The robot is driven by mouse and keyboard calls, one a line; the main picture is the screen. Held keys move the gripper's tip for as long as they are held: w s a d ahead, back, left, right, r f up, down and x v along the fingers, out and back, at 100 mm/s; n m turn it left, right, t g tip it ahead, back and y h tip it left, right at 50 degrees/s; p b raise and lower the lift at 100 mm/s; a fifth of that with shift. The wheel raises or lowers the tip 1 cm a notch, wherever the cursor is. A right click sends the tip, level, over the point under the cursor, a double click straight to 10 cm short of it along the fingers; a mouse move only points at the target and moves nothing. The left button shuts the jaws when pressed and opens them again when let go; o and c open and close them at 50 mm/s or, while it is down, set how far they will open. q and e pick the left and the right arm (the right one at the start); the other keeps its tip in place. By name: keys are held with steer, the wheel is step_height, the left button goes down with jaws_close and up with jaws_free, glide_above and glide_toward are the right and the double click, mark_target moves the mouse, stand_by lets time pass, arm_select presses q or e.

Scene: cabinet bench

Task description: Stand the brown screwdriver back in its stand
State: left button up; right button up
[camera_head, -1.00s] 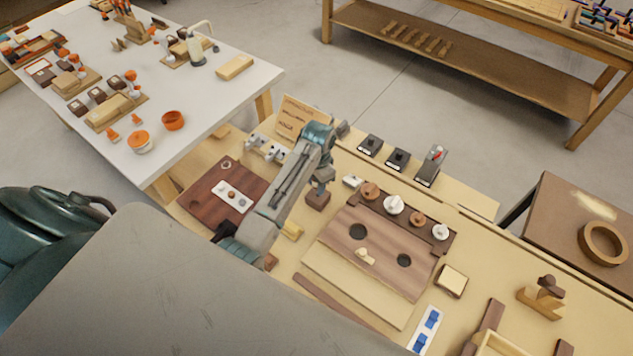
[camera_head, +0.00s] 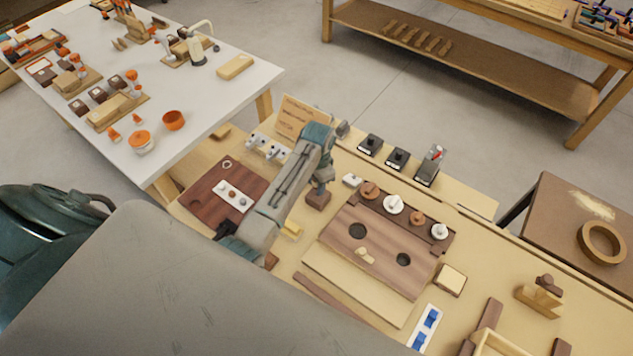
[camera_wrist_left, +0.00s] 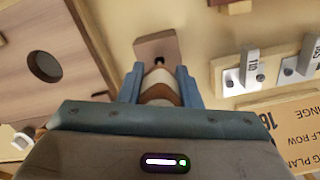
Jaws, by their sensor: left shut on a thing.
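My left gripper (camera_head: 322,182) is above a small brown block (camera_head: 317,200), which looks like the stand, on the bench. In the left wrist view the gripper (camera_wrist_left: 158,85) is shut on the screwdriver (camera_wrist_left: 160,90), whose brown and pale bands show between the blue fingers. The stand (camera_wrist_left: 154,47) lies just beyond the fingertips, with a small dark spot at its near part. I cannot tell whether that spot is the hole or the tool's tip, nor whether the tip is in the stand. In the head view I cannot make out the screwdriver. My right gripper is not in view.
A brown board with two dark holes (camera_head: 357,250) and a row of round knobs (camera_head: 393,204) lie to the right of the arm. A dark red-brown panel (camera_head: 205,190) lies to the left. Switch plates (camera_head: 268,148) and a lettered board (camera_head: 296,115) stand behind.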

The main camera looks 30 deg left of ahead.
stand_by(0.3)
arm_select(q)
steer(key=shift+f, duration=0.6)
stand_by(0.7)
steer(key=shift+f+b, duration=0.4)
steer(key=shift+f+b, duration=0.4)
steer(key=shift+f, duration=0.45)
stand_by(0.8)
steer(key=o, duration=1.5)
steer(key=shift+c, duration=0.2)
